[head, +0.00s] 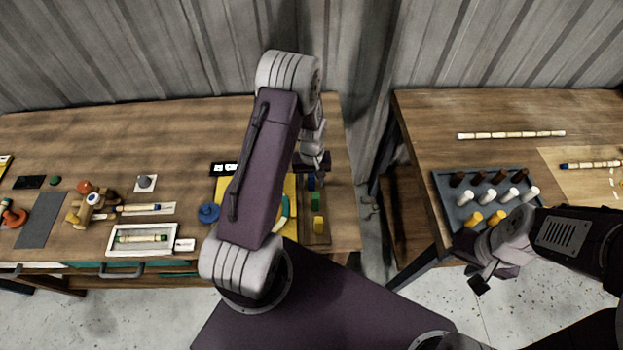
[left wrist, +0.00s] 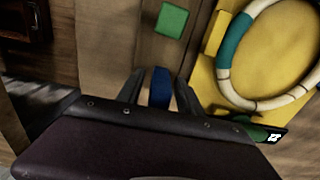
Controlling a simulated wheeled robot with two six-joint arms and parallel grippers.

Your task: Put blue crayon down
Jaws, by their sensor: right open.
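The blue crayon (head: 311,184) is in line with a green block (head: 316,201) and a yellow block (head: 318,224) on a narrow wooden strip (head: 316,239) at the left table's right end. My left gripper (head: 312,168) is right at the blue crayon. In the left wrist view the blue crayon (left wrist: 160,88) is between the two fingers of my left gripper (left wrist: 160,92). Whether the fingers press on it, and whether it rests on the wood, I cannot tell. My right gripper (head: 480,277) is open and empty by the front edge of the right table.
A yellow board with a rattan ring (left wrist: 226,72) lies beside the strip, partly hidden by my left arm. The right table holds a grey tray (head: 447,211) of brown, white and yellow pegs and a rattan stick (head: 511,134). A gap separates the tables.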

